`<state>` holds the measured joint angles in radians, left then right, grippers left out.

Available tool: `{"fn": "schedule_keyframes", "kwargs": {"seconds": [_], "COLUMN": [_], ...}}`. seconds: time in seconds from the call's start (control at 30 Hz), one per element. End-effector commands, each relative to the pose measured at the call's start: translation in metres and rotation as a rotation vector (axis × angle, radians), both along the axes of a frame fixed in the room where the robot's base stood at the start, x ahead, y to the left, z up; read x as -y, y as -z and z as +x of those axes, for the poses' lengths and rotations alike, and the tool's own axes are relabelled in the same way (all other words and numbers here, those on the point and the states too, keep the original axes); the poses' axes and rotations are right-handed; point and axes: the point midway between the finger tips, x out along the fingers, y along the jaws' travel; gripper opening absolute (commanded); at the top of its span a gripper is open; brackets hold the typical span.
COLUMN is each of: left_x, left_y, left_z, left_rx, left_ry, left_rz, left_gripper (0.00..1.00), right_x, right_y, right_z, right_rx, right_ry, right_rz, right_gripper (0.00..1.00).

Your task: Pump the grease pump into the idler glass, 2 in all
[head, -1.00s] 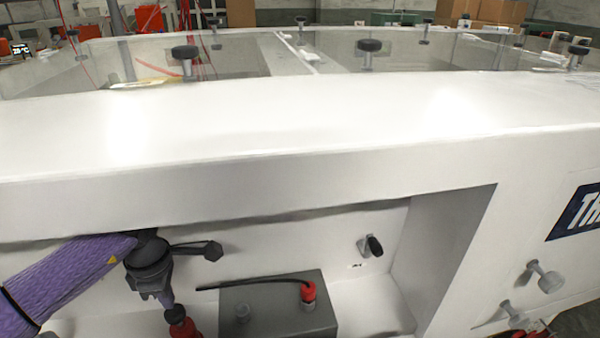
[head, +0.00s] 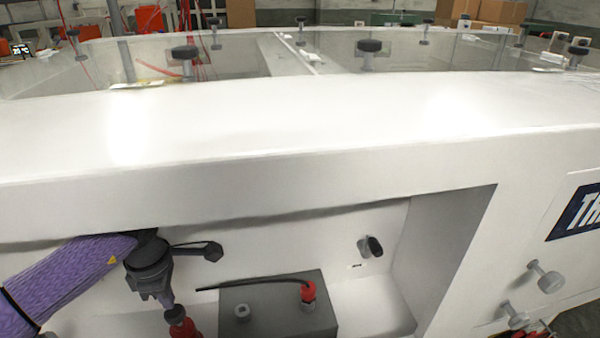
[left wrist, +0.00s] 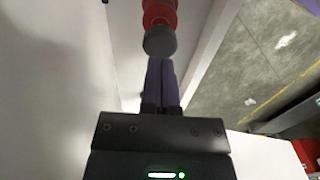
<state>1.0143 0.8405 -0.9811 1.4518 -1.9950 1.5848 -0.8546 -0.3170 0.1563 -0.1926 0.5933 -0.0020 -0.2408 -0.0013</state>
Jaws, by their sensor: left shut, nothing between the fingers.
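My left gripper (head: 166,300) reaches down from the purple arm at the lower left of the head view. Its fingers are shut and empty, also in the left wrist view (left wrist: 161,84). Just beyond the fingertips is a red part with a dark grey round cap (head: 176,314), probably the grease pump. The cap also shows in the left wrist view (left wrist: 160,41). The fingertips are at or very near the cap; I cannot tell if they touch. The red part's lower end is cut off by the picture edge. I cannot make out the idler glass. My right gripper is out of view.
A dark grey box (head: 262,318) with a red fitting (head: 308,292) and thin black tube stands in the white recess right of the gripper. A black knob (head: 374,246) sits on the recess wall. A broad white ledge (head: 300,125) overhangs it.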

Motion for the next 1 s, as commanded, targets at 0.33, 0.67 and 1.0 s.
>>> {"fn": "schedule_keyframes", "kwargs": {"seconds": [0.33, 0.67, 1.0], "left_x": [0.0, 0.0, 0.0], "left_y": [0.001, 0.012, 0.024], "left_z": [0.0, 0.0, 0.0], "left_rx": [0.0, -0.001, -0.001], "left_ry": [0.0, 0.0, 0.0], "left_rz": [0.0, 0.0, 0.001], "left_gripper": [0.0, 0.0, 0.0], "right_x": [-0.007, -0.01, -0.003], "right_y": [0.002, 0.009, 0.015], "right_z": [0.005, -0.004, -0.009], "right_rx": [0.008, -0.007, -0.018], "right_ry": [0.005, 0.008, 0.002], "right_rz": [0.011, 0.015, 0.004], "right_gripper": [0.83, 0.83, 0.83]}}
